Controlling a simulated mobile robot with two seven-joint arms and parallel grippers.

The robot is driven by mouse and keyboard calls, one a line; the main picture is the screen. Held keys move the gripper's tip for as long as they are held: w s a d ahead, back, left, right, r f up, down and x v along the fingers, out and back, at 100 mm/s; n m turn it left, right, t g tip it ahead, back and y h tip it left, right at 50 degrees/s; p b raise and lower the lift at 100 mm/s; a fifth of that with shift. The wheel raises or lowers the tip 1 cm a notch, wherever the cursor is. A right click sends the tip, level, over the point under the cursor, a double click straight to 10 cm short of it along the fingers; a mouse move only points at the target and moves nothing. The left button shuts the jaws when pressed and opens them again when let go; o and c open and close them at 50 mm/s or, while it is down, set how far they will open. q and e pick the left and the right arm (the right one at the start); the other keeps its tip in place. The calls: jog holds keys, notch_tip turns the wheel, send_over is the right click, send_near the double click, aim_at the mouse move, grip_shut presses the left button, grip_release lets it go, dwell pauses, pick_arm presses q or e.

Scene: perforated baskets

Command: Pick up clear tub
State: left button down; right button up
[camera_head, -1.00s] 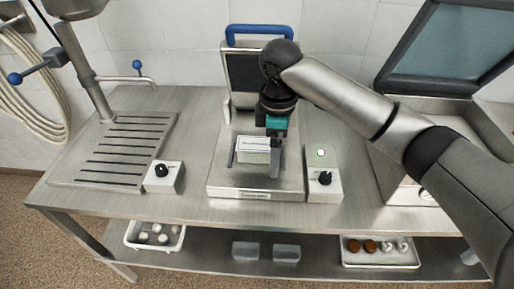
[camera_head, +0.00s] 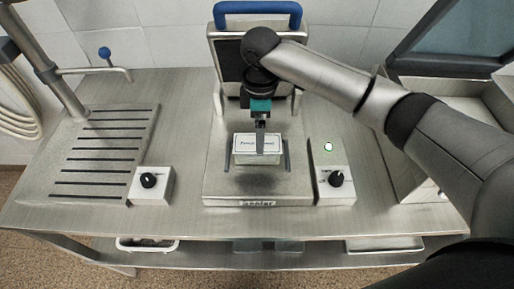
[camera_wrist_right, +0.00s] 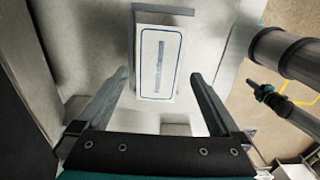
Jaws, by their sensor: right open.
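A white box with a printed label (camera_head: 247,158) sits at the sealer's plate in the head view, its front facing me. Its labelled face (camera_wrist_right: 159,85) shows in the right wrist view, between and beyond the fingers. My right gripper (camera_head: 261,138) is at this box, one finger crossing its front in the picture. The right wrist view shows the jaws (camera_wrist_right: 159,78) apart; contact with the box cannot be told. My left gripper is out of view.
The steel sealer (camera_head: 215,180) has a raised blue-handled lid (camera_head: 257,9). Knob boxes stand left (camera_head: 150,186) and right (camera_head: 335,186). A slotted drain board (camera_head: 105,150) is at left. White trays (camera_head: 147,244) are on the lower shelf.

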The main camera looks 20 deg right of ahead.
jog(key=shift+f, duration=0.65)
notch_tip(320, 180, down, 5)
jog(key=shift+w+r, duration=0.1)
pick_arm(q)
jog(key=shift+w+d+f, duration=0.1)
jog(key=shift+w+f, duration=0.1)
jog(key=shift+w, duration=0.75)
pick_arm(e)
jog(key=shift+c, duration=0.4)
jog(key=c, duration=0.6)
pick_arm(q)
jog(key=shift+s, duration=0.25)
pick_arm(e)
jog(key=c, duration=0.8)
